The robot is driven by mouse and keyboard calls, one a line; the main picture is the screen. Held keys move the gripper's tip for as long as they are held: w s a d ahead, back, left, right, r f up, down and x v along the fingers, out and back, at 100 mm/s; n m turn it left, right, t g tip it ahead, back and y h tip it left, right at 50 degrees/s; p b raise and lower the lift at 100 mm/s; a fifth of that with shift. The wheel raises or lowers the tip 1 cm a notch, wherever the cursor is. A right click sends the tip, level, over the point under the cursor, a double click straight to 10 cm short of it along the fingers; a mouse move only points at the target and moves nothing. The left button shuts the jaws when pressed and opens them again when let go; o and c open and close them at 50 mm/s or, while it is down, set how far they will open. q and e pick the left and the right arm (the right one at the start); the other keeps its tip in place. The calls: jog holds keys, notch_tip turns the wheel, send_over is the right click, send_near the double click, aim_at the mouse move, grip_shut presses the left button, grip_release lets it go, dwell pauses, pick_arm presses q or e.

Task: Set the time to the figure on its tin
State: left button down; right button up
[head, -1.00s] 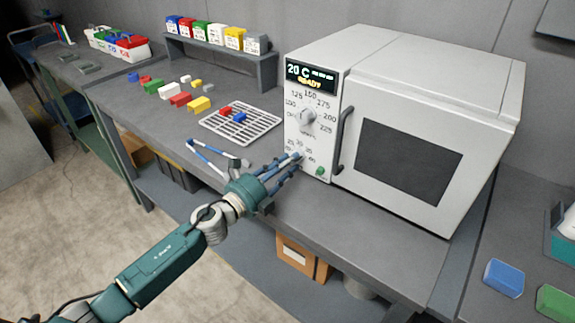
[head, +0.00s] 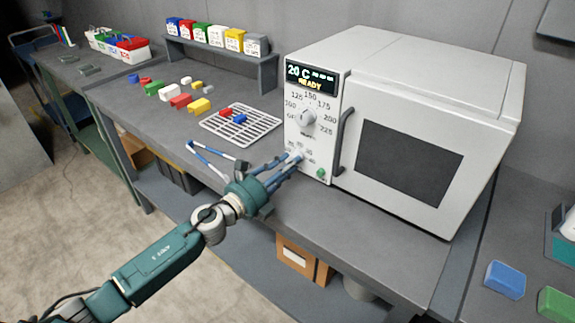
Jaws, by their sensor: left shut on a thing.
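The white oven (head: 440,90) stands on the bench with its door shut. Its display (head: 311,77) reads 20 C and READY, with smaller text too fine to read. The upper temperature dial (head: 306,117) has figures around it. My left gripper (head: 296,157) is shut on the lower time knob, which its fingers mostly hide along with some of the figures. A green button (head: 321,173) sits just right of the fingers. Several coloured tins (head: 217,34) stand on a small shelf behind; their label figures are too small to read. My right gripper is out of view.
A wire rack (head: 241,123) with a red and a blue block lies left of the oven. Tongs (head: 212,158) lie on the bench beside my left gripper. The oven's door handle (head: 341,140) juts out right of the dials. Loose coloured blocks lie farther back.

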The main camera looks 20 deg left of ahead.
pick_arm(q)
jog(key=c, duration=1.4)
grip_release()
jog(key=shift+c, duration=0.2)
jog(key=shift+s, duration=0.1)
jog(key=v, duration=1.2)
